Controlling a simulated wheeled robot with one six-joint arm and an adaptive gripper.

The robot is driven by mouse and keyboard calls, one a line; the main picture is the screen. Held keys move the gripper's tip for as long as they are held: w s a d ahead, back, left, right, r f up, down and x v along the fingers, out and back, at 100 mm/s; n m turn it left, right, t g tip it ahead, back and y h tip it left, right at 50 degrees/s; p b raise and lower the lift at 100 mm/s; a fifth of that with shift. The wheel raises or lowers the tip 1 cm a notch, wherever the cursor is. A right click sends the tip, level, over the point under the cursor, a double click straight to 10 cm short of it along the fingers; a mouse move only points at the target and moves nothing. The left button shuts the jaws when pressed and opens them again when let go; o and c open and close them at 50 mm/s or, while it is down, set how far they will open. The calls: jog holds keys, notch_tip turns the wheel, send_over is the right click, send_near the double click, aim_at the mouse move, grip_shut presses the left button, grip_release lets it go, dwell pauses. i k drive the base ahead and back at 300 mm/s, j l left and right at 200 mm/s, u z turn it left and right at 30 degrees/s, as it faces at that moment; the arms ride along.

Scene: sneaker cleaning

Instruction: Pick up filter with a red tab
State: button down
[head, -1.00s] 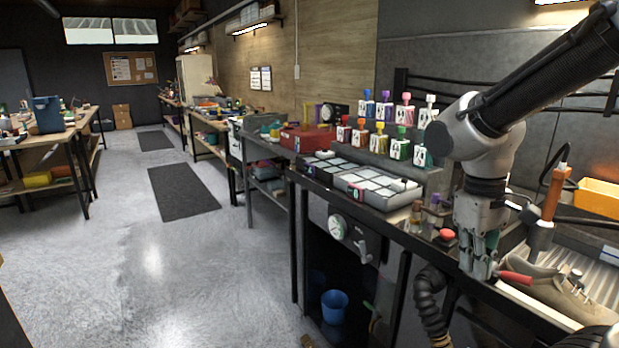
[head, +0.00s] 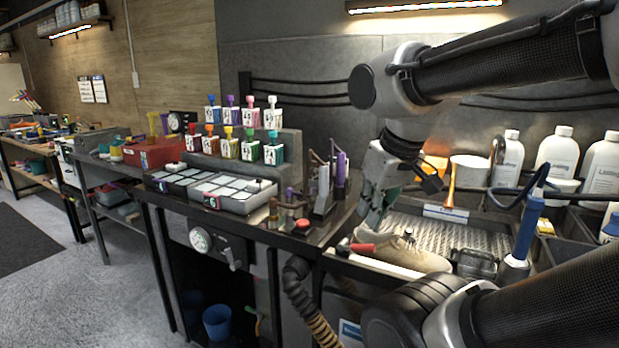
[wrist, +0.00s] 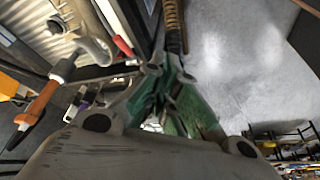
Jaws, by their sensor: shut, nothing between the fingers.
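I cannot pick out a filter with a red tab for certain. A red handle-like piece (head: 362,247) lies by the toe of a beige sneaker (head: 418,257) on the bench; what it is attached to is unclear. It also shows in the wrist view (wrist: 123,46), beside the sneaker (wrist: 92,45). A red round knob (head: 303,225) sits further left on the bench. My gripper (head: 368,222) hangs over the bench, just above and behind the red piece. Its green fingers (wrist: 165,88) are shut and empty in the wrist view.
A ribbed tray (head: 440,233) lies behind the sneaker, with white bottles (head: 557,150) at the back right. Paint bottles (head: 250,148) stand on a stepped rack to the left. A ribbed hose (head: 303,300) hangs below the front edge. A blue bucket (head: 217,322) is underneath.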

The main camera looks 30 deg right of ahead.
aim_at(315, 165)
jog(key=k+l+z, duration=0.15)
jog(key=k+z, duration=0.2)
jog(key=k, duration=0.3)
jog(key=j+z, duration=0.1)
jog(key=z, duration=0.3)
jog(key=i+j+z, duration=0.1)
jog(key=z, duration=0.25)
jog(key=j+z, duration=0.15)
jog(key=z, duration=0.25)
jog(key=j+z, duration=0.15)
jog(key=z, duration=0.2)
jog(key=i+j, duration=0.1)
jog(key=j, duration=1.65)
jog(key=i+j, duration=0.15)
jog(key=j, duration=0.7)
jog(key=i+j, duration=0.1)
jog(key=j, duration=0.8)
